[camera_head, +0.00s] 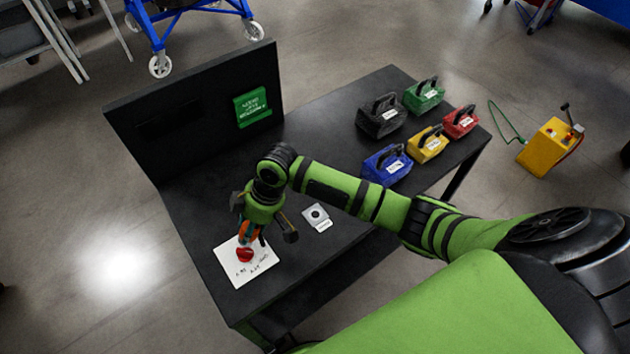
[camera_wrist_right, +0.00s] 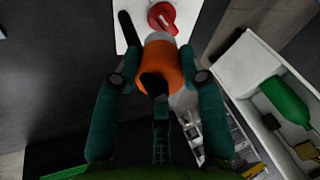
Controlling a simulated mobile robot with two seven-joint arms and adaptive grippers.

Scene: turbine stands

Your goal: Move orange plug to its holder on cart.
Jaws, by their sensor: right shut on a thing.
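My right gripper (camera_head: 249,228) is low over the left end of the black table, above a white card (camera_head: 238,270). In the wrist view the right gripper (camera_wrist_right: 158,76) is shut on the orange plug (camera_wrist_right: 166,58), with one finger on each side of it. The orange plug also shows in the head view (camera_head: 253,238), partly hidden by the gripper. Whether plug and red part touch, I cannot tell. No holder is clearly recognisable. My left gripper is out of view.
A small grey plate with a dark round centre (camera_head: 317,214) lies right of the gripper. Several coloured boxes, including a blue one (camera_head: 386,166), stand at the table's far right. A black upright panel (camera_head: 200,115) edges the table. A yellow unit (camera_head: 549,146) stands on the floor.

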